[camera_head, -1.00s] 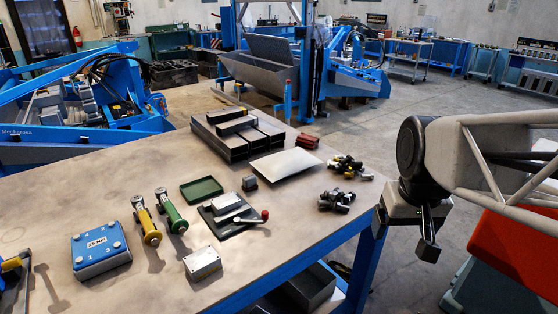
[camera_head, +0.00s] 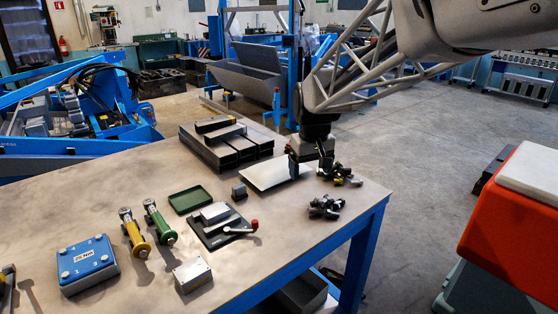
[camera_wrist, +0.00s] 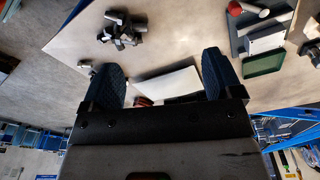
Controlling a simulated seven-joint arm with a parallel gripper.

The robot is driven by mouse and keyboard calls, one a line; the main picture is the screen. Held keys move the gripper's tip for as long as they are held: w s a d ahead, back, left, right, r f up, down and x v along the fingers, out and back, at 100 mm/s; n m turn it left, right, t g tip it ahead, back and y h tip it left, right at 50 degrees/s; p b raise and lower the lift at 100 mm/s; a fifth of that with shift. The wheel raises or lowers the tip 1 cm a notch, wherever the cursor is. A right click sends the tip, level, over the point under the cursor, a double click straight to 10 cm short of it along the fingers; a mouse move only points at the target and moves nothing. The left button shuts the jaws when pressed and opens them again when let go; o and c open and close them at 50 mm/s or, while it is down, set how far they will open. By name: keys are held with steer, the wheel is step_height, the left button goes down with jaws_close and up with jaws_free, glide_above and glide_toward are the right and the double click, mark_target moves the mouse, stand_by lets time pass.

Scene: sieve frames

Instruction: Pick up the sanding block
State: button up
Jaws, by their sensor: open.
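I cannot tell for sure which thing is the sanding block. A small dark grey block (camera_head: 239,191) stands on the table between the green tray (camera_head: 190,200) and the white sheet (camera_head: 272,172); it fits the name. I cannot make it out in the wrist view, where the right finger may cover it. My gripper (camera_head: 309,165) is above the right end of the white sheet, well to the right of that block. In the wrist view my gripper (camera_wrist: 160,62) has its fingers wide apart, with nothing held between them.
A black fixture with a red-knobbed lever (camera_head: 224,232), a silver box (camera_head: 193,275), a blue-topped box (camera_head: 88,264) and two roller tools stand nearby. Grey channels (camera_head: 228,150) lie behind. Dark fittings (camera_head: 324,208) lie near the right edge. Bare table shows at the far left.

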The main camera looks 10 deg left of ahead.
steer(key=w+a+f+n, duration=0.2)
steer(key=w+a+f, duration=0.4)
steer(key=w+a, duration=0.45)
steer(key=n+g, duration=0.1)
steer(key=n, duration=0.1)
glide_above(240, 186)
steer(key=f, duration=0.7)
steer(key=shift+s+f, duration=0.25)
steer(key=shift+s, duration=0.05)
steer(key=shift+f, duration=1.3)
steer(key=shift+w+f, duration=0.2)
steer(key=shift+f, duration=2.4)
